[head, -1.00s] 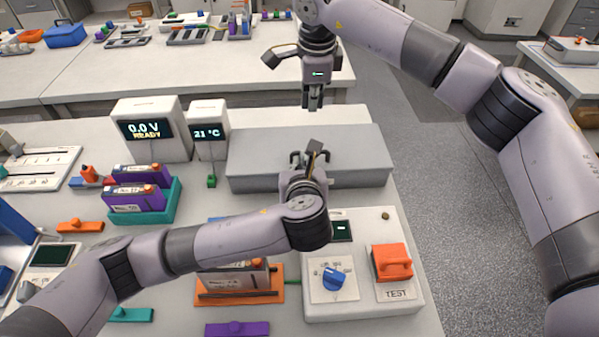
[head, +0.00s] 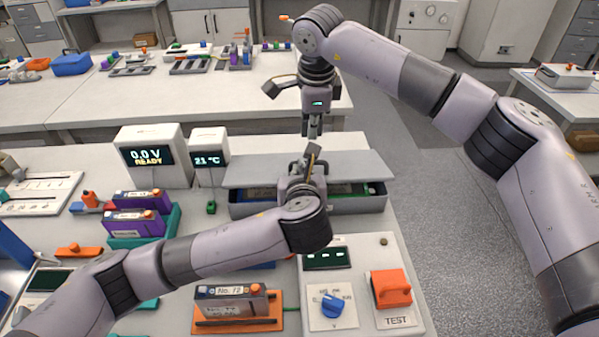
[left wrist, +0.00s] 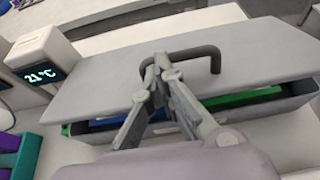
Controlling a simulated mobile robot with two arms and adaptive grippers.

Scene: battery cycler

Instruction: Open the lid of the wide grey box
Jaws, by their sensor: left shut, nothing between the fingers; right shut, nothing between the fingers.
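The wide grey box (head: 375,204) stands at the back right of the near bench. Its flat grey lid (head: 355,168) is raised at the front, leaving a gap that shows green and blue things inside. The lid also shows in the left wrist view (left wrist: 255,55), with its dark bar handle (left wrist: 205,50). My left gripper (head: 300,170) is shut and empty at the handle; its fingertips (left wrist: 160,65) overlap the handle's left part. I cannot tell whether they touch it. My right gripper (head: 312,130) is shut and empty, pointing down above the lid's back part.
A voltage display (head: 155,158) and a temperature display (head: 209,148) stand left of the box. A white panel with a blue knob (head: 333,306) and an orange test switch (head: 391,289) is in front. Purple battery packs (head: 137,222) stand at left. The floor lies right of the bench.

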